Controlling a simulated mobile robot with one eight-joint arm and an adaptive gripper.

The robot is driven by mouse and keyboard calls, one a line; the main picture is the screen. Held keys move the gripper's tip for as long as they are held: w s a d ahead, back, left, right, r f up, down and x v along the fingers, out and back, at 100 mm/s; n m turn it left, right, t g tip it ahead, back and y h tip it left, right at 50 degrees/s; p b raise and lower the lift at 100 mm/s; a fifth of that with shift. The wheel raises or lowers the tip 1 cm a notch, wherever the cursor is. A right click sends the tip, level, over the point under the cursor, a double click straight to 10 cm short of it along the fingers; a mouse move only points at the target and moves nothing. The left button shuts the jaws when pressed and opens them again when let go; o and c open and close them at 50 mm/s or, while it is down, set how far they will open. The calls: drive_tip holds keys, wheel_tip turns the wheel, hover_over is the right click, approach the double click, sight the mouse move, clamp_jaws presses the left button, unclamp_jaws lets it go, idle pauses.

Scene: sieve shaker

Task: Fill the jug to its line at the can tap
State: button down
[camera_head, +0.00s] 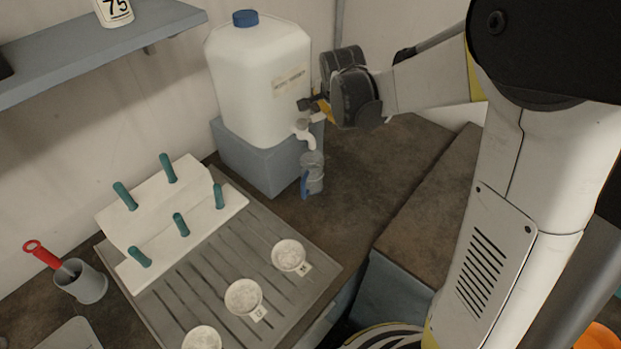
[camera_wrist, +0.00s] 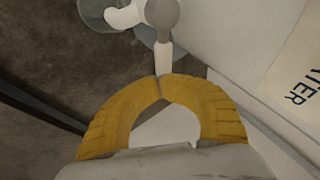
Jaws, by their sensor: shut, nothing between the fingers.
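The white can (camera_head: 258,85) with a blue cap stands on a blue-grey block (camera_head: 262,160). Its tap (camera_head: 304,132) sticks out low on its right side and also shows at the top of the wrist view (camera_wrist: 162,14). The small clear-grey jug (camera_head: 314,178) with a blue handle stands upright below the spout. Its rim shows partly in the wrist view (camera_wrist: 93,12). I cannot make out its fill line or water level. My gripper (camera_head: 314,103) is beside the can at tap height. In the wrist view its yellow fingers (camera_wrist: 159,88) are shut and empty, with tips close to the tap's lever.
A grey ribbed tray (camera_head: 215,255) holds several white dishes and a white rack (camera_head: 180,225) with teal-handled tools. A grey cup (camera_head: 82,283) with a red-handled tool stands left. A shelf (camera_head: 90,50) hangs on the wall. Bare brown counter (camera_head: 385,165) lies right of the jug.

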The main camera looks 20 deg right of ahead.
drive_tip(key=shift+f, duration=0.1)
idle(0.4)
drive_tip(key=shift+w+a+n+y, duration=0.2)
drive_tip(key=shift+w+n+y, duration=0.3)
drive_tip(key=shift+n, duration=0.3)
drive_tip(key=shift+w+a+n+y, duration=0.2)
drive_tip(key=shift+w+n+y, duration=0.3)
drive_tip(key=shift+n, duration=0.3)
drive_tip(key=c, duration=1.7)
unclamp_jaws()
drive_tip(key=shift+o, duration=1)
drive_tip(key=shift+w, duration=0.2)
drive_tip(key=shift+s, duration=0.1)
drive_tip(key=v, duration=1.2)
drive_tip(key=shift+a, duration=0.1)
